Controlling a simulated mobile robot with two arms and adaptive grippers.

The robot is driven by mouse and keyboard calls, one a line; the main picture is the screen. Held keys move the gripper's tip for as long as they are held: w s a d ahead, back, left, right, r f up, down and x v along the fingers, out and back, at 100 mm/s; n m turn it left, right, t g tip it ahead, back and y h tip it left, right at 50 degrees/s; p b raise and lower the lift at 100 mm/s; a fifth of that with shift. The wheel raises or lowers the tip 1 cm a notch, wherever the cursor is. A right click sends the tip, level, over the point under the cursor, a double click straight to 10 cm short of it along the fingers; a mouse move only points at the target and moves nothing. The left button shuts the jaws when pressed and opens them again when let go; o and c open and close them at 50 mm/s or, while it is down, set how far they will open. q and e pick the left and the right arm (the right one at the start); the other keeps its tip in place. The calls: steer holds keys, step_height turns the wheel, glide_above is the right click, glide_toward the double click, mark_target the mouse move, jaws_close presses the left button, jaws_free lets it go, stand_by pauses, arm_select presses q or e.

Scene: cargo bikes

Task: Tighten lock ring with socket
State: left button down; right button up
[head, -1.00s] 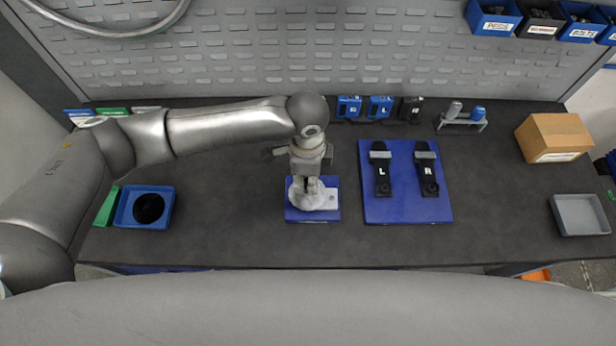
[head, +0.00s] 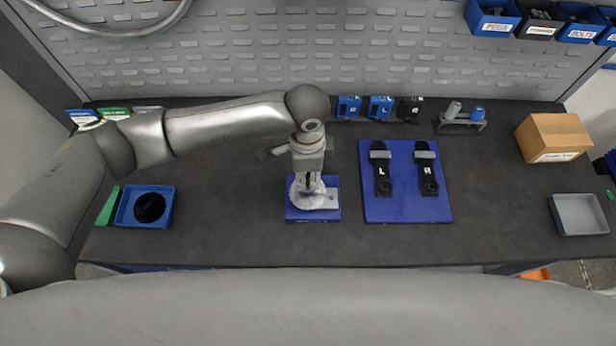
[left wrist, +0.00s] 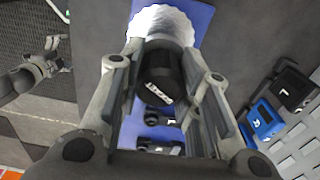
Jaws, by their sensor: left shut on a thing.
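My left gripper (head: 308,184) points down over a small blue base plate (head: 298,215) at the bench's middle. In the left wrist view its fingers (left wrist: 160,85) are shut on a black cylindrical socket (left wrist: 158,72) with a white label. A white round part with a scalloped rim (left wrist: 163,22) lies just beyond the socket in that view. It also shows under the gripper in the head view (head: 299,199). I cannot tell whether the socket touches it, and no separate lock ring can be made out. My right gripper (left wrist: 48,62) shows small at the left wrist view's left edge; its jaws are unclear.
A blue board (head: 405,210) with crank arms marked L and R lies right of the base plate. Small blue and black blocks (head: 380,107) and a socket rack (head: 460,126) stand behind. A blue tray (head: 165,212) is left, a cardboard box (head: 553,137) right.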

arm_select(q)
steer(key=n, duration=0.6)
steer(key=shift+d+n, duration=0.1)
steer(key=shift+n, duration=0.2)
steer(key=n, duration=0.6)
steer(key=shift+s+n, duration=0.1)
steer(key=shift+n, duration=0.3)
steer(key=n, duration=0.5)
steer(key=shift+n, duration=0.4)
steer(key=n, duration=0.5)
steer(key=shift+d, duration=0.1)
steer(key=shift+f, duration=0.95)
